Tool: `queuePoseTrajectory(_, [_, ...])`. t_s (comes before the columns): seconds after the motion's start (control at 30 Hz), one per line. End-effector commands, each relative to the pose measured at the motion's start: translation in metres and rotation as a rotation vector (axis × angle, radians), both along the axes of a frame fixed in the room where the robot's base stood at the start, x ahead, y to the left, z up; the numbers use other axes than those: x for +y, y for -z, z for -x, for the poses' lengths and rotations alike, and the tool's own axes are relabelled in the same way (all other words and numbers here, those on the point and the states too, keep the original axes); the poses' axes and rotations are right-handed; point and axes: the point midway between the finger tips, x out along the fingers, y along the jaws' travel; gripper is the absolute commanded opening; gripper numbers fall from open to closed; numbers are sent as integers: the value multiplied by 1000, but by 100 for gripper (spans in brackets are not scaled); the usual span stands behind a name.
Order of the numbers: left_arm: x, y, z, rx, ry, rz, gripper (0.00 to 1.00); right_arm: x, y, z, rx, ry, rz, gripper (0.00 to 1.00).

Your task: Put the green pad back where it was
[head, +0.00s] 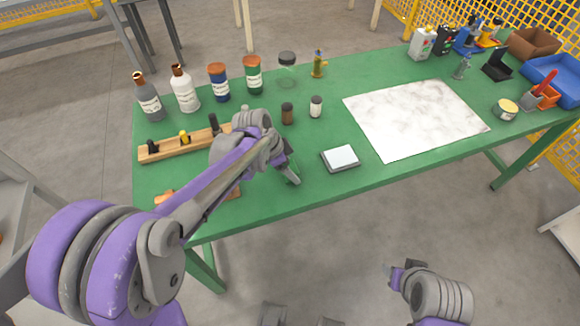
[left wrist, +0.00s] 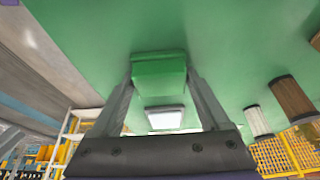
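The green pad (left wrist: 160,76) is a green block seen between the two fingers of my left gripper (left wrist: 160,84) in the left wrist view. Both fingertips meet its sides, so the gripper looks shut on it. In the head view my left gripper (head: 291,176) is low over the front part of the green table (head: 250,208), left of a small scale. The pad hardly stands out from the table there. Whether it touches the table I cannot tell. My right gripper (head: 391,270) is in front of the table, below its edge, and its opening is unclear.
The scale (head: 341,158) with a white plate is just right of my left gripper. Two small jars (head: 287,113) stand behind it. A wooden rack (head: 165,146) is left, partly behind my arm. Several bottles line the back. A white marbled sheet (head: 415,117) lies right.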

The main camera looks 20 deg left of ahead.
Motion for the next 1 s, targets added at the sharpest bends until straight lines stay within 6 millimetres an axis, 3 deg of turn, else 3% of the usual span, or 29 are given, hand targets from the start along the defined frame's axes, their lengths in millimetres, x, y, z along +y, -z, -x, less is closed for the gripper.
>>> queuePoseTrajectory(0.03, [0, 0, 0, 0, 0, 0, 89, 0, 0, 0, 0, 0, 0, 50])
queuePoseTrajectory(0.1, [0, 0, 0, 0, 0, 0, 100, 0, 0, 0, 0, 0, 0, 50])
queuePoseTrajectory(0.47, [2, -10, 1, -1, 0, -1, 100, 0, -4, -1, -1, 0, 0, 50])
queuePoseTrajectory(1.0, [35, -103, 23, 1, -2, 0, 100, 0, -16, -3, -6, 0, 0, 50])
